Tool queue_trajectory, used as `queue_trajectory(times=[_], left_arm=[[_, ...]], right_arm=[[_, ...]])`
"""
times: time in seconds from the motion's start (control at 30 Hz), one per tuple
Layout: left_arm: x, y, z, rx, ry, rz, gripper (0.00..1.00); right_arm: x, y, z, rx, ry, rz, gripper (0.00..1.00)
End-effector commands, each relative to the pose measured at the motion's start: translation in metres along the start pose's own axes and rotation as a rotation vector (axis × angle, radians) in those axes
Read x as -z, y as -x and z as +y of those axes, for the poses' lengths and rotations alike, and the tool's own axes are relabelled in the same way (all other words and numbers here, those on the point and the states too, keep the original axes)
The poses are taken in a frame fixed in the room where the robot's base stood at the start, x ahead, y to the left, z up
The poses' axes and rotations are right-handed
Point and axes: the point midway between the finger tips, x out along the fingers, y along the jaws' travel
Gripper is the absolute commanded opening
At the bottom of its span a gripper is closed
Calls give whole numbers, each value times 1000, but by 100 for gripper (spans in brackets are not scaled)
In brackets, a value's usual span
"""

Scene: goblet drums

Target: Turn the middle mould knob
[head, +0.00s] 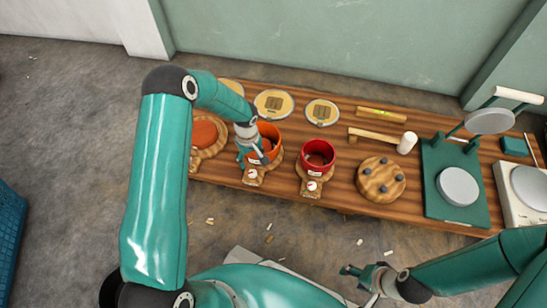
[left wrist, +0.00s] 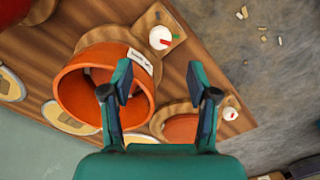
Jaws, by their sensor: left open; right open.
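The middle mould (head: 268,133) is an orange ring on a wooden base, and its white knob (head: 252,174) faces the table's front edge. In the left wrist view the orange ring (left wrist: 75,95) lies partly behind a finger, and the white knob (left wrist: 161,38) shows red and green marks. My left gripper (head: 252,158) is open and empty above the front of this mould; its fingers (left wrist: 163,82) are apart and not around the knob. My right gripper (head: 358,283) is open and empty in front of the table.
A red mould (head: 318,153) with its knob (head: 312,186) stands to the right. Behind lie round discs (head: 273,103) and a mallet (head: 406,143). A round wooden block (head: 381,180) and a green press (head: 438,160) are further right.

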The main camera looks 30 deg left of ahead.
Motion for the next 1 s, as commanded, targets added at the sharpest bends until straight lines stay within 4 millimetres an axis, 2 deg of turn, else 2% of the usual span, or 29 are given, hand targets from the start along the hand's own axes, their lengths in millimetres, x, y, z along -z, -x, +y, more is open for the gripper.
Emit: queue_trajectory(times=[0.03,0.37,0.5,1.0], left_arm=[[0,15,0,-1,-1,2,59],[0,81,0,-1,-1,2,59],[-24,99,2,-27,-71,-41,59],[-109,151,4,-150,-314,-154,59]], right_arm=[[0,7,-2,0,0,0,58],[0,27,-10,0,0,0,58],[0,54,-20,0,0,0,58],[-1,132,-48,0,0,0,58]])
